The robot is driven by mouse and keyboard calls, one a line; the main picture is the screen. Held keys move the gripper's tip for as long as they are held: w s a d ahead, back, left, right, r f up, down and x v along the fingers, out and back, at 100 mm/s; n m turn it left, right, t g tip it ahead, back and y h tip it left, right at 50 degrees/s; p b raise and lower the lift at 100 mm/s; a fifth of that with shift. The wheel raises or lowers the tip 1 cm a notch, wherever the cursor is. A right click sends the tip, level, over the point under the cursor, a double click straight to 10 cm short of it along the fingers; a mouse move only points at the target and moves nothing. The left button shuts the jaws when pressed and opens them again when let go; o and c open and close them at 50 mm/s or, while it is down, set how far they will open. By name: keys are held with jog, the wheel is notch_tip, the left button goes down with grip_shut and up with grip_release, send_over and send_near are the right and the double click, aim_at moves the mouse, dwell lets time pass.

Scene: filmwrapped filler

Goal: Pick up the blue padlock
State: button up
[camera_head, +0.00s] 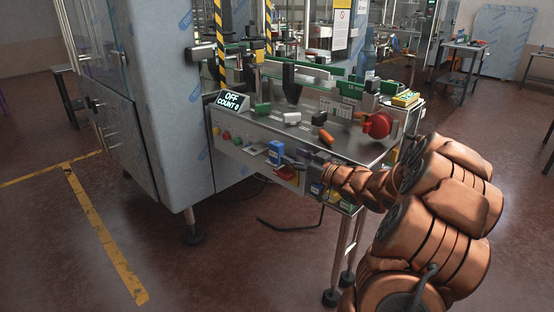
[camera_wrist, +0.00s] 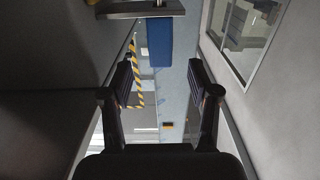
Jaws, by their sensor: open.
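The blue padlock (camera_head: 276,150) is at the front side of the grey machine, below the worktop edge. In the wrist view a blue block (camera_wrist: 159,44), which looks like the padlock body, sits at the top centre beside a grey ledge. My gripper (camera_head: 292,161) is just right of the padlock in the head view, pointing left at it. In the wrist view my gripper (camera_wrist: 163,72) is open, one finger on each side, with nothing held. The blue block lies ahead, roughly between the fingertips. Its shackle cannot be made out.
A grey ledge (camera_wrist: 130,9) crosses the top of the wrist view. The metal worktop (camera_head: 345,140) above bears several small blocks, a red round knob (camera_head: 377,125) and a display (camera_head: 233,101). A red item (camera_head: 285,173) is just below my gripper. Floor at left is clear.

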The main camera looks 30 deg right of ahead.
aim_at(282, 152)
jog(key=shift+f+x, duration=0.2)
jog(key=shift+x, duration=3.65)
grip_shut()
